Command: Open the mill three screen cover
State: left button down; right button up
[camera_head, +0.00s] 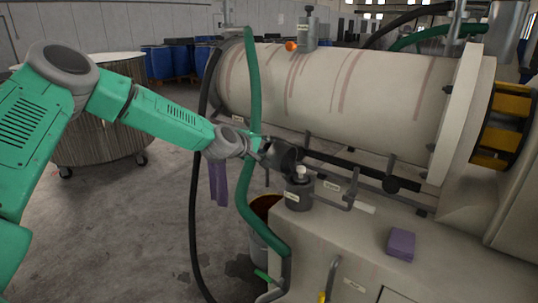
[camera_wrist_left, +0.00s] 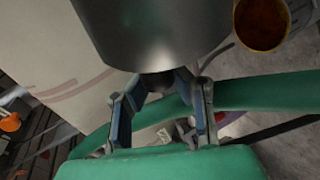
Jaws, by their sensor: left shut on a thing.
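My left gripper (camera_head: 266,152) reaches in from the left, in front of the cream mill drum (camera_head: 330,85). It is at a dark grey round cover (camera_head: 285,158) below the drum's left part. In the left wrist view, the fingers (camera_wrist_left: 163,108) close around a dark stub under a large grey cylindrical body (camera_wrist_left: 150,30), which appears to be this cover. The contact is partly in shadow. I cannot tell whether the cover is open, or read a mill number. My right gripper is not in view.
A grey pot with a pale knob (camera_head: 299,190) stands just right of the gripper. A green hose (camera_head: 252,110) and a black hose (camera_head: 194,220) hang close by. A bucket (camera_head: 262,238) is below. A purple block (camera_head: 401,244) lies on the mill base.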

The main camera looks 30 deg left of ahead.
pick_arm(q)
jog(key=shift+s+a+f+n+h+b, duration=0.15)
jog(key=shift+f+n+h+b, duration=0.15)
jog(key=shift+f+b, duration=0.25)
jog(key=shift+w+a+f+n+h+b, duration=0.15)
jog(key=shift+f+n+h+b, duration=0.25)
jog(key=shift+b, duration=0.3)
jog(key=shift+s+a+f+n+h+b, duration=0.1)
jog(key=shift+a+f+n+b, duration=0.1)
jog(key=shift+f+b, duration=0.4)
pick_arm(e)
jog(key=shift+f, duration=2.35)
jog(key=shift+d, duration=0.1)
pick_arm(q)
jog(key=shift+d+r, duration=0.1)
jog(key=shift+r, duration=0.05)
jog(key=c, duration=1.4)
grip_release()
jog(key=shift+o, duration=0.6)
jog(key=shift+s+r, duration=0.1)
jog(key=shift+r, duration=0.2)
jog(key=shift+d, duration=0.1)
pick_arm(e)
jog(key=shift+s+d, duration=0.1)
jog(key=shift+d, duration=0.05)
